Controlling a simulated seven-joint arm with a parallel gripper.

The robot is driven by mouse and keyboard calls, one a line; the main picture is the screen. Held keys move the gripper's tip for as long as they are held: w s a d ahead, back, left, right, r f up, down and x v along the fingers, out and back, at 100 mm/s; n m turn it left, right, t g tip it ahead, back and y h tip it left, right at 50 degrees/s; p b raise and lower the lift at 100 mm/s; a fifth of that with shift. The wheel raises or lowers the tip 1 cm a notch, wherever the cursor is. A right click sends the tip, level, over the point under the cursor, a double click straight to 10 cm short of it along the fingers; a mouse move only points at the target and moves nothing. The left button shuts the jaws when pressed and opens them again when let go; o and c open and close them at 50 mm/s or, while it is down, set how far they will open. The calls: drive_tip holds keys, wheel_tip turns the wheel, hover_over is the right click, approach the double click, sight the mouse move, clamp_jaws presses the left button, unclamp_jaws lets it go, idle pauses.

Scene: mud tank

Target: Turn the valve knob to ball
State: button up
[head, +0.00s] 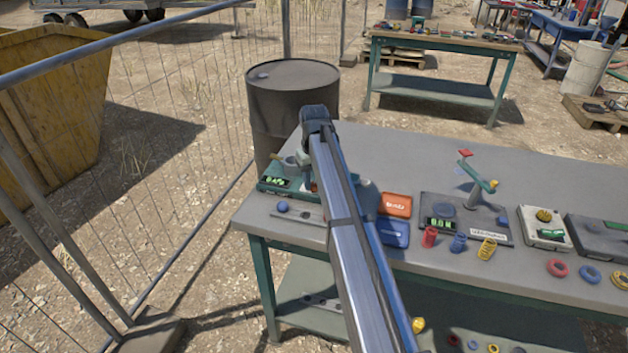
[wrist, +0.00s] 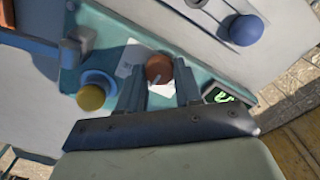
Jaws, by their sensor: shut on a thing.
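The valve knob (wrist: 159,67) is a round orange-brown knob with a pale pointer mark, on a green panel (wrist: 85,30) in the wrist view. My gripper (wrist: 159,80) is shut on the knob, one dark finger on each side. White labels beside the knob are partly covered by the fingers, and I cannot read them. In the wrist view a yellow ball (wrist: 91,98) sits on a blue round piece left of the knob. In the head view the panel (head: 268,185) is at the table's left end, and my arm hides most of the knob area.
A blue ball (wrist: 246,30) sits on a grey slotted plate, also seen in the head view (head: 314,218). A lit green display (wrist: 228,98) is near the right finger. An orange tray (head: 396,205) and blue tray (head: 393,233) lie right of my arm. A dark barrel (head: 292,105) stands behind.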

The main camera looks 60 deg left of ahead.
sight(314, 184)
drive_tip(key=shift+d, duration=0.1)
drive_tip(key=o, duration=1)
drive_tip(key=shift+o, duration=0.2)
wheel_tip(314, 184, up, 14)
drive_tip(key=shift+f, duration=0.15)
idle(0.4)
